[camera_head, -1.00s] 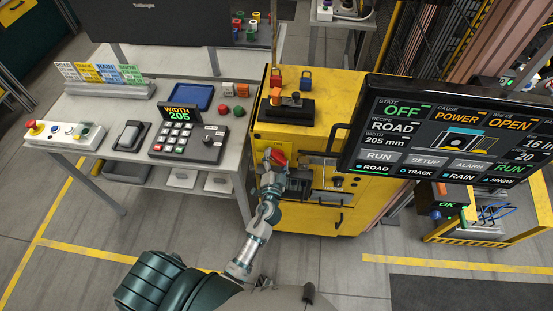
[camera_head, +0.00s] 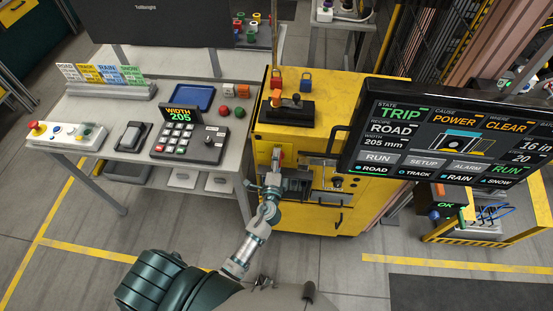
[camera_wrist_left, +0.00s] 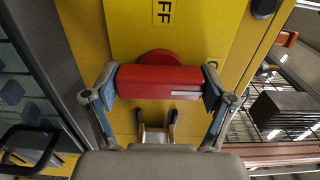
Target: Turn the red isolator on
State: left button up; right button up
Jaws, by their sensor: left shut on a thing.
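The red isolator (camera_head: 277,156) is on the front of the yellow cabinet, near its upper left. In the left wrist view its red bar handle (camera_wrist_left: 158,80) lies crosswise in front of a round red base. My left gripper (camera_head: 275,168) is shut on this handle, with one finger pad at each end of the bar. A yellow label ending in "FF" (camera_wrist_left: 164,12) shows above the handle; the rest of it is cut off. In the head view the gripper partly hides the cabinet front. My right gripper is not in view.
The monitor (camera_head: 455,145) at right reads TRIP, POWER and CLEAR. A grey table (camera_head: 95,108) at left holds a keypad (camera_head: 188,145) and a button box (camera_head: 65,134). Floor in front is open.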

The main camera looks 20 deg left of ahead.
pick_arm(q)
jog(key=shift+d+f+m, duration=0.1)
jog(key=shift+f+m, duration=0.2)
jog(key=shift+f, duration=0.05)
jog(key=o, duration=1)
jog(key=shift+r, duration=0.1)
jog(key=shift+d+r, duration=0.1)
jog(key=v, duration=1.2)
